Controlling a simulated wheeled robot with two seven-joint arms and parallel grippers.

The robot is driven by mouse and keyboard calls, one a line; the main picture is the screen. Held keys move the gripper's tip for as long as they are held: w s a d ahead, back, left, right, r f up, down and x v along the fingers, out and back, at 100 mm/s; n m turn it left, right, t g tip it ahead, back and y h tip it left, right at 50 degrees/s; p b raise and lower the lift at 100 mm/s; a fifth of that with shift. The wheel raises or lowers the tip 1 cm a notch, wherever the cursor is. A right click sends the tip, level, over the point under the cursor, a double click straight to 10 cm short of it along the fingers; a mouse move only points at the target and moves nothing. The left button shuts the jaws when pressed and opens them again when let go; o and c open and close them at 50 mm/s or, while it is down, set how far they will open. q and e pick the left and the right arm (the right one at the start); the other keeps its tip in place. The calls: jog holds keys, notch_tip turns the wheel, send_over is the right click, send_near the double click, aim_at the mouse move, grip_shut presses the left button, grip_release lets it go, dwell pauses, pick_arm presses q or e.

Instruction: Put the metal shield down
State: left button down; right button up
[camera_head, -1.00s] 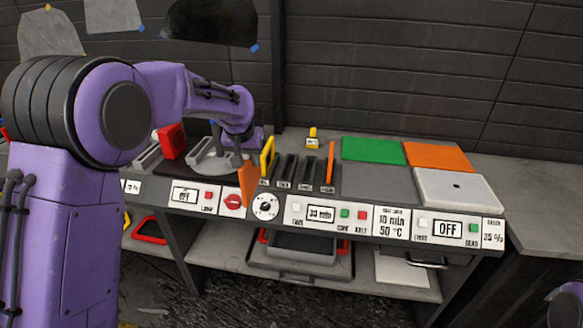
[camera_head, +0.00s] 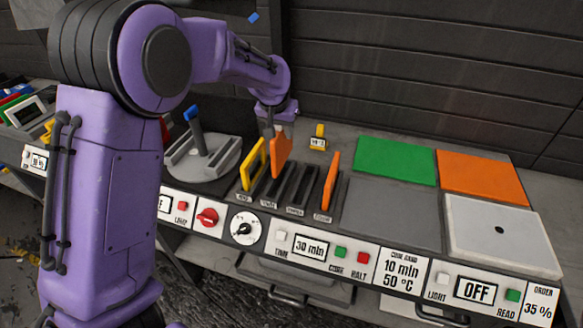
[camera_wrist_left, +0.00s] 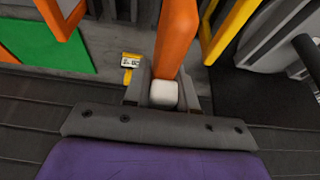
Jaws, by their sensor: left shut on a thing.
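My left gripper (camera_head: 277,122) is shut on an orange plate (camera_head: 281,150) above the dark slotted rack. I take this plate to be the shield; its surface looks orange, not bare metal. In the left wrist view the plate (camera_wrist_left: 176,35) rises from a whitish block (camera_wrist_left: 163,94) between the fingers. The plate is beside the yellow plate (camera_head: 254,165), which stands in the rack. I cannot tell whether the held plate's lower edge is inside a slot. Another orange plate (camera_head: 331,180) stands at the rack's right end. My right gripper is not in view.
A small yellow tagged item (camera_head: 318,138) sits behind the rack. A grey round fixture (camera_head: 203,160) with a blue handle is left of it. Green (camera_head: 396,160) and orange (camera_head: 482,176) panels lie to the right. The control panel runs along the front edge.

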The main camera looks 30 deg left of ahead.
aim_at(279, 156)
pick_arm(q)
jog(key=f, duration=0.2)
jog(key=s+f+p, duration=0.1)
jog(key=f, duration=0.2)
jog(key=s+f, duration=0.1)
jog(key=f, duration=0.2)
jog(key=shift+s+d+f+p, duration=0.1)
jog(key=shift+d+f+p, duration=0.05)
jog(key=shift+p, duration=0.15)
jog(key=c, duration=0.9)
grip_release()
jog(key=shift+s, duration=0.35)
jog(key=shift+r, duration=0.25)
jog(key=b+v, duration=0.2)
jog(key=v, duration=0.8)
jog(key=shift+r, duration=0.4)
jog(key=shift+s+r, duration=0.1)
jog(key=shift+r, duration=0.4)
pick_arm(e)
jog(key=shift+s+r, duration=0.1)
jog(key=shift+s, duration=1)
pick_arm(q)
jog(key=shift+f, duration=0.1)
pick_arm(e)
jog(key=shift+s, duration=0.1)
